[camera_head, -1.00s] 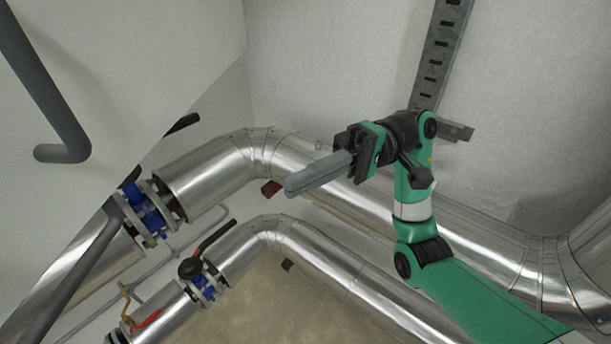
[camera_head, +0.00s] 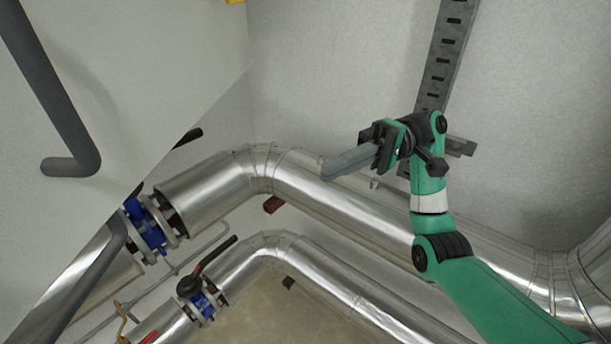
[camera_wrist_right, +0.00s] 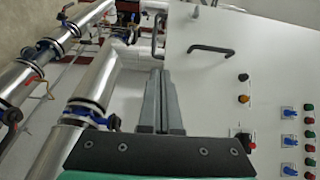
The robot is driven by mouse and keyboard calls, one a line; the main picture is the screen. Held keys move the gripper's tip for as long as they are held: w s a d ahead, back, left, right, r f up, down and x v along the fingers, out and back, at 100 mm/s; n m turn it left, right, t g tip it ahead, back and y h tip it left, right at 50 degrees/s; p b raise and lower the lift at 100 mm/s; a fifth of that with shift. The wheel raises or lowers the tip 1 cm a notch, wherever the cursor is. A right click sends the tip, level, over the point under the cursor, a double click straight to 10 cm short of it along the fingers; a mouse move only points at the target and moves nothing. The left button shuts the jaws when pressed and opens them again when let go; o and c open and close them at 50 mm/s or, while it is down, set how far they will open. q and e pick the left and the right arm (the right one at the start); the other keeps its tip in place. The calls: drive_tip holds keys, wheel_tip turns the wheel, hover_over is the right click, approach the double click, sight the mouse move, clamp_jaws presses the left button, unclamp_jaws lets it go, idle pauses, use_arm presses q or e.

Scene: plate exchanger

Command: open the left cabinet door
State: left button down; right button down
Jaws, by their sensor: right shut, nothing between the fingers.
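A white cabinet panel (camera_head: 140,60) fills the upper left of the head view, with a dark grey bent handle (camera_head: 48,95) on it. In the right wrist view the white cabinet front (camera_wrist_right: 210,85) is on the right. It shows two dark handles there, a left one (camera_wrist_right: 155,36) and a right one (camera_wrist_right: 211,49). My right gripper (camera_head: 328,168) is shut and empty, its fingers pointing left, well apart from the handle in the head view. In the right wrist view its fingers (camera_wrist_right: 158,82) appear just below the left handle. My left gripper is not in view.
Shiny insulated pipes (camera_head: 330,180) run behind and below my right arm. A blue valve (camera_head: 146,225) and a lower valve with a black lever (camera_head: 196,285) sit on them. Buttons and blue switches (camera_wrist_right: 289,113) are on the cabinet front. A slotted metal rail (camera_head: 445,60) is on the wall.

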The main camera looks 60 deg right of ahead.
drive_tip(key=shift+s+d, duration=0.25)
drive_tip(key=shift+d, duration=0.4)
